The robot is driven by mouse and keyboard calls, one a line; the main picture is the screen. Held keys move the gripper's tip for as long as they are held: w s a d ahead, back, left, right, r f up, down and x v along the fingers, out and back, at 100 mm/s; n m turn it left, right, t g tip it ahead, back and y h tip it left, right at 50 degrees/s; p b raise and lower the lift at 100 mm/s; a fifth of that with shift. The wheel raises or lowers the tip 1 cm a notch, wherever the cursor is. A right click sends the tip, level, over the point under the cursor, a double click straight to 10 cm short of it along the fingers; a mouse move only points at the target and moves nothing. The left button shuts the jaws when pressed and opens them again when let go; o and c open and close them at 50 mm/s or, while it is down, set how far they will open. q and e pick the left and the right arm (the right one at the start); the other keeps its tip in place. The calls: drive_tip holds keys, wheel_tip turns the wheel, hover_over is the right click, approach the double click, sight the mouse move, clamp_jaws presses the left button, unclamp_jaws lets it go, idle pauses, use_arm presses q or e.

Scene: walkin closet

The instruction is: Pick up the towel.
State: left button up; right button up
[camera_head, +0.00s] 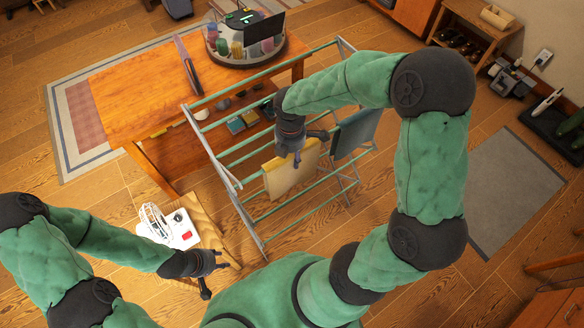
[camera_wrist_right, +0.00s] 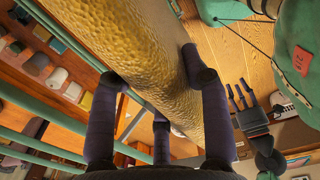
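A yellow towel (camera_head: 291,172) hangs over a bar of the metal drying rack (camera_head: 240,200), and a grey-blue towel (camera_head: 356,132) hangs to its right. My right gripper (camera_head: 306,148) is over the top of the yellow towel, fingers spread. In the right wrist view the yellow towel (camera_wrist_right: 140,50) runs between the spread fingers of the right gripper (camera_wrist_right: 160,85). The fingers are not closed on it; whether one touches it, I cannot tell. My left gripper (camera_head: 214,276) is at the lower left, open and empty, away from the rack.
A wooden table (camera_head: 140,92) with a round organizer (camera_head: 242,42) stands behind the rack to the left. A small stool (camera_head: 205,215) carries a white device (camera_head: 180,229). A shoe shelf (camera_head: 470,35) is at the back right. A grey rug (camera_head: 510,185) lies on open floor at right.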

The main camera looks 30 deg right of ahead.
clamp_jaws()
drive_tip(key=shift+r, duration=0.1)
wheel_tip(320, 180, up, 50)
drive_tip(key=p, duration=2.3)
idle(0.3)
